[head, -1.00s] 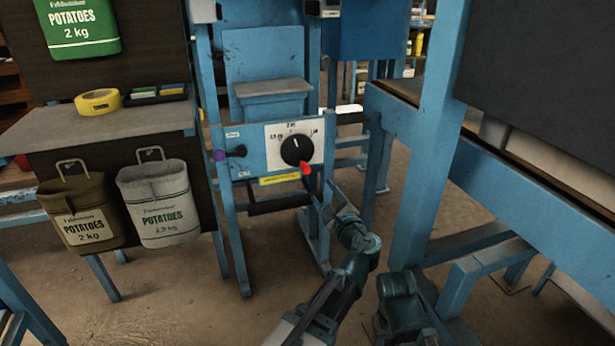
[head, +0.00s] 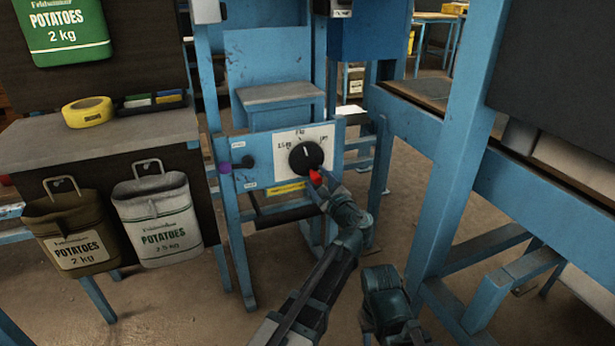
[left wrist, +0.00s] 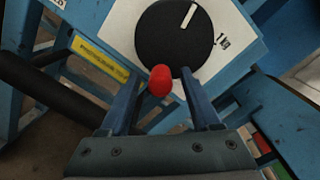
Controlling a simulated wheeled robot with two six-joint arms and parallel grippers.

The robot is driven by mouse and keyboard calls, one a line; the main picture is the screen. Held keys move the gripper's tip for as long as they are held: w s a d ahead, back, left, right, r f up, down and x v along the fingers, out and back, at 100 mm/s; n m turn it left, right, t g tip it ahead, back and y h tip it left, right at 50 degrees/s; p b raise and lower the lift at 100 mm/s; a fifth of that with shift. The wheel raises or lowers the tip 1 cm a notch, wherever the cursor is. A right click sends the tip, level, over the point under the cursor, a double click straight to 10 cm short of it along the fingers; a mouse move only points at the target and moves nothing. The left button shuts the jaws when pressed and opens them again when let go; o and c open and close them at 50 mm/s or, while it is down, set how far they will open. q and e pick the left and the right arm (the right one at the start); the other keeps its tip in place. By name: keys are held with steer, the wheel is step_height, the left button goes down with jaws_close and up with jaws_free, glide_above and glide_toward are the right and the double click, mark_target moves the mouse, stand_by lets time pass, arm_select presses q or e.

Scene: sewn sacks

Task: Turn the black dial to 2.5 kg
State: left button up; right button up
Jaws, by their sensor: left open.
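The black dial (head: 306,156) sits on a white scale plate (head: 327,146) on the blue frame. Its white pointer line points roughly up, near the top label. A label that looks like 2.5 kg is at the left and a 1 kg label at the right. The dial (left wrist: 175,40) also shows in the left wrist view. A red knob (head: 316,177) stands out just below the dial. My left gripper (left wrist: 159,85) is open, its fingers on either side of the red knob (left wrist: 160,80); I cannot tell whether they touch it. My right gripper is not visible.
Potato sacks (head: 158,218) hang at the left, under a bench with yellow tape (head: 88,112). A blue post (head: 440,170) stands close on the right.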

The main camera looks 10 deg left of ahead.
arm_select(q)
steer(key=shift+w+a, duration=0.1)
jaws_close()
stand_by(0.3)
steer(key=n, duration=0.2)
steer(key=d+n+p, duration=0.1)
steer(key=shift+w+r+n, duration=0.3)
steer(key=shift+w, duration=0.05)
steer(key=shift+w+d+r+n+p, duration=0.1)
steer(key=shift+d+r+n+p, duration=0.1)
steer(key=shift+n, duration=0.5)
steer(key=shift+w+d+r+n+p, duration=0.1)
steer(key=shift+n+p, duration=0.05)
steer(key=shift+n, duration=0.55)
steer(key=shift+w+d+r+n+p, duration=0.1)
steer(key=shift+d+r+n+p, duration=0.1)
steer(key=shift+n, duration=0.5)
jaws_free()
